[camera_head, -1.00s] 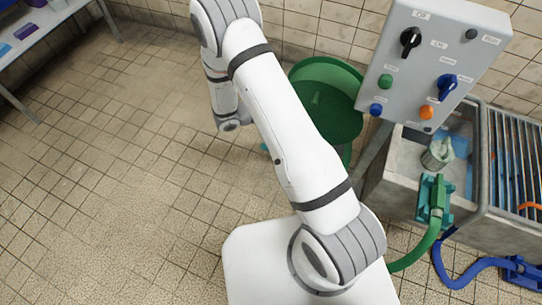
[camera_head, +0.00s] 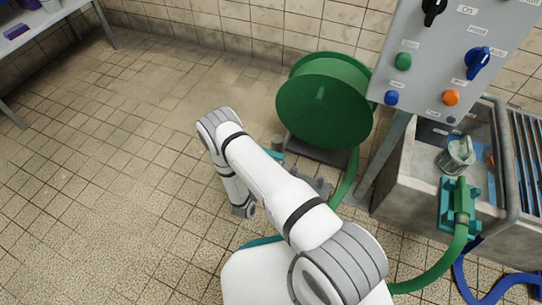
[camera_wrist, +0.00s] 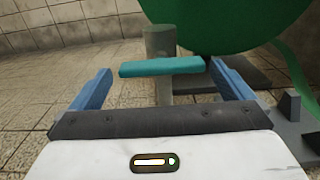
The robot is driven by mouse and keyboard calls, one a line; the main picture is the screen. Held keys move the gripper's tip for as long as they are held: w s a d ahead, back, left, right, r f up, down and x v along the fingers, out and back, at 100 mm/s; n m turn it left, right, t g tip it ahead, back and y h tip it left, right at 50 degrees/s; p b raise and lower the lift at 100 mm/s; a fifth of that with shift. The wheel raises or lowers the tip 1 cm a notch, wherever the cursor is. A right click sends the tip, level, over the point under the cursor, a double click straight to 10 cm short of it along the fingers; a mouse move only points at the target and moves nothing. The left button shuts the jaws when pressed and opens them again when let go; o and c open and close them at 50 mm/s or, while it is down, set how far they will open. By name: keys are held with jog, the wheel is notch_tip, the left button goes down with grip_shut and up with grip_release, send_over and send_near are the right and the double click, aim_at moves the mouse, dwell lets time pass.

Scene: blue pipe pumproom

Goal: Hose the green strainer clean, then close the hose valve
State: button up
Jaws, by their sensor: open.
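In the wrist view, my gripper (camera_wrist: 160,80) is open, with its two blue fingers wide apart. A teal lever (camera_wrist: 161,66) on a grey post (camera_wrist: 160,45) lies crosswise at or just beyond the fingertips; I see no grip on it. In the head view, the teal lever (camera_head: 276,155) shows partly behind my arm, in front of the hose reel, and my fingers are hidden. The green hose (camera_head: 440,265) runs up to a teal holder (camera_head: 447,208) at the sink. A grey-green, cup-like thing, perhaps the strainer (camera_head: 457,155), sits in the sink.
The green hose reel (camera_head: 323,103) stands behind the lever. A grey control panel (camera_head: 440,60) overhangs the right side, above the stone sink (camera_head: 402,180). A blue hose (camera_head: 490,290) lies at lower right. The tiled floor at left (camera_head: 120,170) is clear.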

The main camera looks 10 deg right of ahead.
aim_at(273, 152)
jog(key=shift+b+x, duration=0.6)
jog(key=shift+x, duration=1.6)
jog(key=shift+c, duration=0.3)
jog(key=c, duration=0.5)
jog(key=shift+a, duration=0.25)
jog(key=shift+c, duration=0.3)
jog(key=shift+d, duration=0.1)
